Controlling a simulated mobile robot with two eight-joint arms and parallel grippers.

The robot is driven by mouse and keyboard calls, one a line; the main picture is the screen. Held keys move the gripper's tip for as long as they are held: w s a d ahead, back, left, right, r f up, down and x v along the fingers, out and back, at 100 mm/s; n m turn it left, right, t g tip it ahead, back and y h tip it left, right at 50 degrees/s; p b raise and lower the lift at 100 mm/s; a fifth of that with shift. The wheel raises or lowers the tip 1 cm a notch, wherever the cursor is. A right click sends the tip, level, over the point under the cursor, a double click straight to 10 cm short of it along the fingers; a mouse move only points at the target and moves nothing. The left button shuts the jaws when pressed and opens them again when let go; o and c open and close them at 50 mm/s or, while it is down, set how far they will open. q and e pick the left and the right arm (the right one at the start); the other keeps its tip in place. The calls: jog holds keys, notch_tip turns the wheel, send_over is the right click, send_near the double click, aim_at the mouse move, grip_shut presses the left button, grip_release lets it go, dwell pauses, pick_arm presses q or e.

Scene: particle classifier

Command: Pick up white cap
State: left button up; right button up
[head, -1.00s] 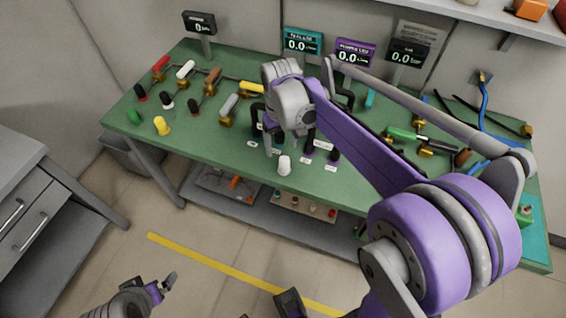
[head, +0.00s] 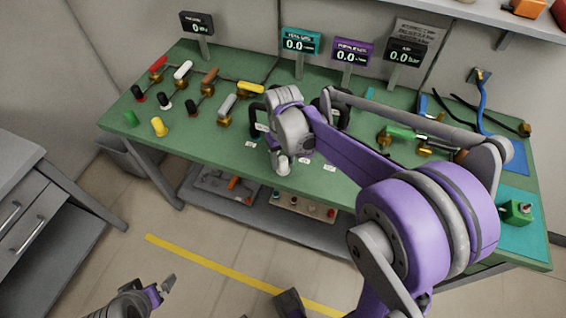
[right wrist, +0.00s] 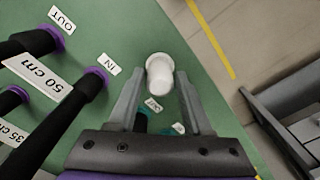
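The white cap (head: 283,168) stands on the green table near its front edge. In the right wrist view the white cap (right wrist: 159,74) is at the open end of my right gripper (right wrist: 160,95), with a finger to each side and a gap visible around it. My right gripper (head: 281,156) is open, just above or around the cap in the head view, where the wrist partly hides the spot. My left gripper (head: 162,286) is low over the floor, away from the table; its opening is too small to judge.
Black hoses with purple rings (right wrist: 92,82) stand close beside my right gripper in the wrist view. A yellow cap (head: 159,127) and a green cap (head: 131,118) stand at the table's left. Several colored-handle valves (head: 183,72) lie behind.

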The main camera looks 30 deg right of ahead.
aim_at(283, 159)
grip_shut()
notch_tip(283, 159, up, 10)
jog(key=shift+p, duration=0.5)
